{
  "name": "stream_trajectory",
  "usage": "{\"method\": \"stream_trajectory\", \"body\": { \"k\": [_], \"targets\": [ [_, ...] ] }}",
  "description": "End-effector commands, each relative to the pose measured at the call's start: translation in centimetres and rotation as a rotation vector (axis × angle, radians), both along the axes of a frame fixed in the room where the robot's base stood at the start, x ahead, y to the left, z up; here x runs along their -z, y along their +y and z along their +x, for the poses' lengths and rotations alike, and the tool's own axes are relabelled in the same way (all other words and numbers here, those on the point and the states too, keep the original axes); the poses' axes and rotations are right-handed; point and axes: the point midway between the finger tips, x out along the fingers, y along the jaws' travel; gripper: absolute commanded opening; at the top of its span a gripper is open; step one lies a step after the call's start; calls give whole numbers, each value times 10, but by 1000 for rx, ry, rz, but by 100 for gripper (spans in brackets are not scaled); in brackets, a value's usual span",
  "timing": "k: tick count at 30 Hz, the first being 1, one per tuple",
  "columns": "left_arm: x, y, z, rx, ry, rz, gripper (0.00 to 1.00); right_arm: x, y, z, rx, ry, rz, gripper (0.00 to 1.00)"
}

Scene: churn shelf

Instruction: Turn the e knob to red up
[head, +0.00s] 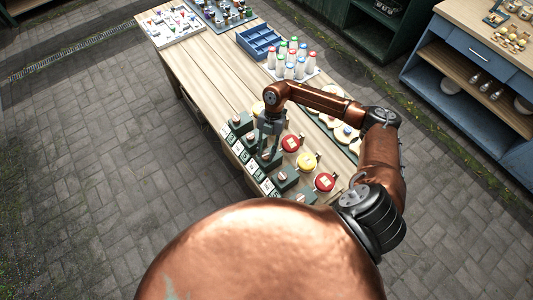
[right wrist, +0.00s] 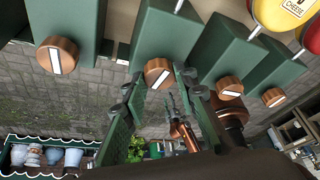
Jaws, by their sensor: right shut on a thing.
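My right gripper (head: 267,146) reaches down over the row of dark green knob boxes on the wooden table. In the right wrist view its two green fingers (right wrist: 157,88) stand on either side of a copper knob (right wrist: 158,72) and are shut on it. This knob has a white stripe, tilted from upright. No red mark shows on it. More copper knobs show beside it: one on the left (right wrist: 57,55) and two on the right (right wrist: 229,87) (right wrist: 274,97). Letter labels on the boxes are too small to read, so I cannot tell which is e. My left gripper is out of view.
Red and yellow round pieces (head: 307,161) lie right of the boxes. White bottles with coloured caps (head: 291,62) and a blue tray (head: 258,42) stand farther back on the table (head: 205,75). A blue shelf unit (head: 470,95) stands at the right. The paved floor on the left is clear.

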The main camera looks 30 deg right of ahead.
Motion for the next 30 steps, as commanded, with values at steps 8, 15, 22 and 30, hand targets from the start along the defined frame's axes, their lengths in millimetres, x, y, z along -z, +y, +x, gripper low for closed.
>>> {"method": "stream_trajectory", "body": {
  "k": [8,15,22,30],
  "targets": [
    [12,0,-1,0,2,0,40,1,0,1,-144,0,-1,2],
    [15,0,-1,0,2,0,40,1,1,1,-196,-1,-1,2],
    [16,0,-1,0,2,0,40,0,1,1,-205,0,0,2],
    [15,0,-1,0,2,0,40,0,1,0,-204,1,-1,30]
  ]
}}
